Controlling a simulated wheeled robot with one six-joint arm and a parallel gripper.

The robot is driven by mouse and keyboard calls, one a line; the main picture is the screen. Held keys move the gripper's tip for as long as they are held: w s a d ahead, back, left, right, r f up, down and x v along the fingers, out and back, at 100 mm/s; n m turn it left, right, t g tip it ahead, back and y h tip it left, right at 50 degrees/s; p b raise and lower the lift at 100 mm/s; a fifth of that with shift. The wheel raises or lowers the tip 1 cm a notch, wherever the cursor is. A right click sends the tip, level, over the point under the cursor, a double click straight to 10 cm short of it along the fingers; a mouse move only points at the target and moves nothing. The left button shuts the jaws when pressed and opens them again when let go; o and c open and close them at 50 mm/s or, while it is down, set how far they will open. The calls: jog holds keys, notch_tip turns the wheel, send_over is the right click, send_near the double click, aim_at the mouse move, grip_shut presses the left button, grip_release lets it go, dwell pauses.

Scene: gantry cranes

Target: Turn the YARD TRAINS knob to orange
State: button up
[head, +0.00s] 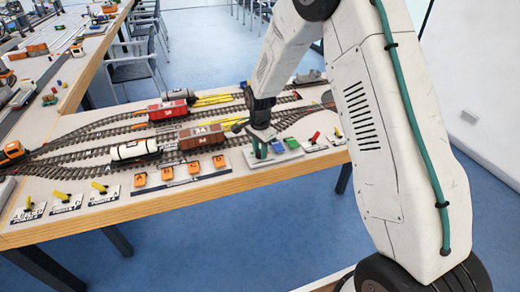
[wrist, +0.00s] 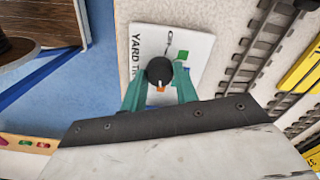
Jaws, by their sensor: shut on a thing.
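The YARD TRAINS panel (wrist: 196,45) is a white plate in the wrist view, its label partly cut off by my gripper. A round black knob (wrist: 159,69) stands on it. My gripper (wrist: 160,80) has its two green fingers on either side of the knob, shut on it. An orange patch (wrist: 160,89) shows between the fingers, below the knob. A green patch (wrist: 182,55) lies to its upper right. I cannot tell where the knob's pointer faces. In the head view my gripper (head: 262,150) is down at the table's front edge and hides the knob.
Orange switches (head: 166,173) stand to the left. Tracks with a brown wagon (head: 202,136) and a white tank wagon (head: 135,149) run behind.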

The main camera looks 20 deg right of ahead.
aim_at(259, 152)
jog(key=shift+a, duration=0.1)
dwell(0.3)
jog(key=o, duration=1)
jog(key=shift+c, duration=0.2)
notch_tip(259, 152, up, 8)
jog(key=shift+f, duration=0.1)
